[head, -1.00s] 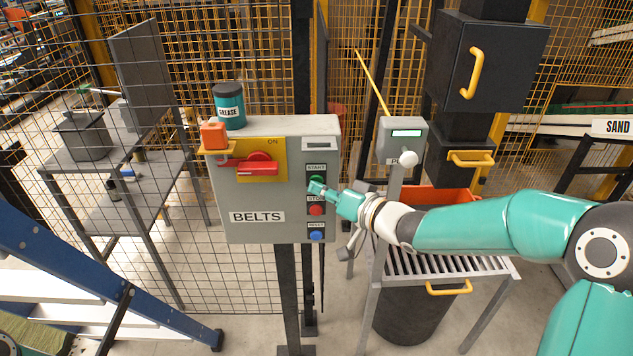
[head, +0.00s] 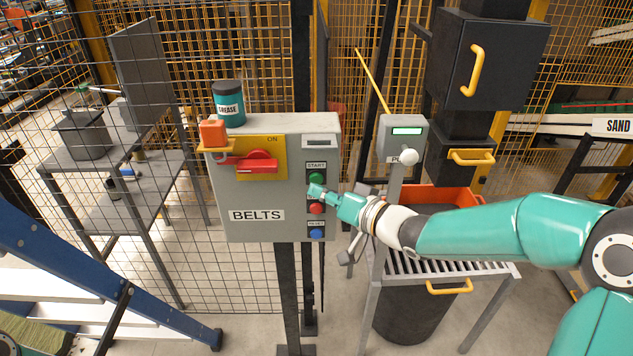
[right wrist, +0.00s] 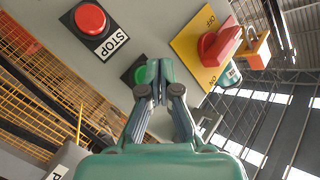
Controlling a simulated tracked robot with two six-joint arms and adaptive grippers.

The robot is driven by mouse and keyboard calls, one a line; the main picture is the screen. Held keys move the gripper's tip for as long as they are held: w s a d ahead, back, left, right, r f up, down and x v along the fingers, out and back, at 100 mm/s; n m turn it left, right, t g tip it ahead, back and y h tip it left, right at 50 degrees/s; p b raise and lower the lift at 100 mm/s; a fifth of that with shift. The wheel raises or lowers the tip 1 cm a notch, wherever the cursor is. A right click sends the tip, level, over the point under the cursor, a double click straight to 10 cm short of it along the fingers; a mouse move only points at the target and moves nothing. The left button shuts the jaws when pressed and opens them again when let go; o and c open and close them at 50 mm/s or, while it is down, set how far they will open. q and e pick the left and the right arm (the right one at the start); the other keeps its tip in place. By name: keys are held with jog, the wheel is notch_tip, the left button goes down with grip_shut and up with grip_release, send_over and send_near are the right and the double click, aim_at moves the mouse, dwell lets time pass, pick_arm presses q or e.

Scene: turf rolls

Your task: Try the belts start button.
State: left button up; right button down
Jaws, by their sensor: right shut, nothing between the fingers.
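The grey BELTS box (head: 235,190) stands on a post in the middle of the head view. Its green START button (head: 316,178) sits above the red STOP button (head: 316,208) and the blue RESET button (head: 316,234). My right gripper (head: 315,190) is shut and empty, its tips just below the START button in the head view. In the right wrist view the tips (right wrist: 153,72) partly cover the green button (right wrist: 134,76); whether they touch it I cannot tell. The small display (head: 320,143) above START looks blank. My left gripper is out of view.
A red rotary switch (head: 257,166) on a yellow plate is left of the buttons. A grease can (head: 229,104) stands on top of the box. To the right is a post with a grey box and lit green display (head: 406,132). Mesh fencing lies behind.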

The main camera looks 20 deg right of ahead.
jog(key=shift+s+a+b, duration=0.25)
jog(key=shift+s+b, duration=0.05)
jog(key=shift+s, duration=0.5)
jog(key=shift+s+a+b, duration=0.2)
jog(key=shift+s+b, duration=0.05)
jog(key=shift+s, duration=0.55)
jog(key=shift+s+a+b, duration=0.25)
jog(key=shift+s+b, duration=0.05)
jog(key=shift+s, duration=0.5)
